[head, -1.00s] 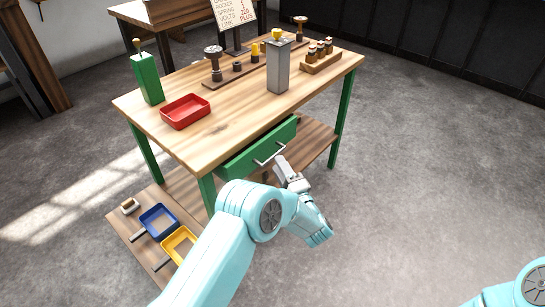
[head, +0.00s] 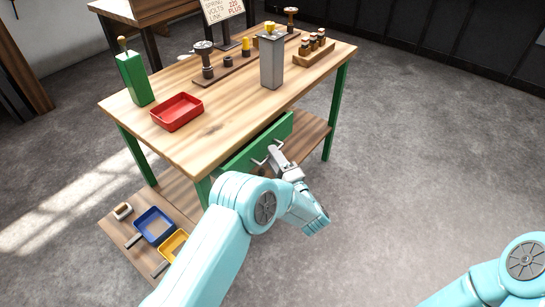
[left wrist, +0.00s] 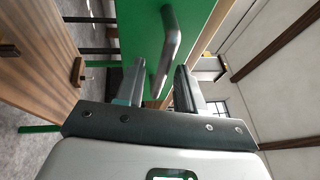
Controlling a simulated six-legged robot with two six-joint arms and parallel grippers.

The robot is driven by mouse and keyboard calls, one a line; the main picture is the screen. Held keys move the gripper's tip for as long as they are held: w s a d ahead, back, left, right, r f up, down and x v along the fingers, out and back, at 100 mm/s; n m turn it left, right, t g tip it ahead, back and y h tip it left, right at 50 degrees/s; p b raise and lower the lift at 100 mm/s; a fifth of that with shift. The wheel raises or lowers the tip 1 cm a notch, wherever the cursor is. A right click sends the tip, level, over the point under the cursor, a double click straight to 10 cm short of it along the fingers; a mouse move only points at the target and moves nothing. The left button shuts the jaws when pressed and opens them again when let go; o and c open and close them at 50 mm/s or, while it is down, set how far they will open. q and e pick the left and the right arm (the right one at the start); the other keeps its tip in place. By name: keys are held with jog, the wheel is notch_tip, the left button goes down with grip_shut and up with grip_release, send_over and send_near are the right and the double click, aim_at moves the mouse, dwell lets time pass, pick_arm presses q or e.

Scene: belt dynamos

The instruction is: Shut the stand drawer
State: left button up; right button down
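The stand (head: 215,115) is a wooden-topped bench with green legs. Its green drawer (head: 243,157) has a grey bar handle (head: 259,160) and sits under the front edge of the top. How far the drawer stands out is hard to tell. My left gripper (head: 273,152) is at the handle. In the left wrist view, the open fingers of the left gripper (left wrist: 158,88) point at the green drawer front (left wrist: 138,35), and the handle (left wrist: 172,45) runs between them, with no clear contact. My right gripper is out of view; only part of the right arm shows at lower right.
On the top are a red tray (head: 177,112), a green bottle-like block (head: 134,78), a grey box (head: 271,62) and a rack of small jars (head: 315,46). Blue (head: 155,226) and yellow (head: 174,245) trays lie on the low board. Floor at right is clear.

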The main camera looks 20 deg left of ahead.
aim_at(262, 150)
pick_arm(q)
jog(key=shift+d+r, duration=0.1)
jog(key=shift+c, duration=0.4)
grip_shut()
jog(key=a, duration=0.2)
jog(key=w+a, duration=0.1)
jog(key=shift+w+a, duration=0.1)
jog(key=shift+a, duration=0.3)
jog(key=shift+w+a, duration=0.1)
jog(key=shift+a, duration=0.1)
jog(key=shift+o, duration=0.4)
grip_release()
jog(key=shift+a, duration=0.1)
jog(key=p+v, duration=0.2)
jog(key=v, duration=1.4)
jog(key=shift+d+p, duration=0.25)
jog(key=shift+p, duration=0.1)
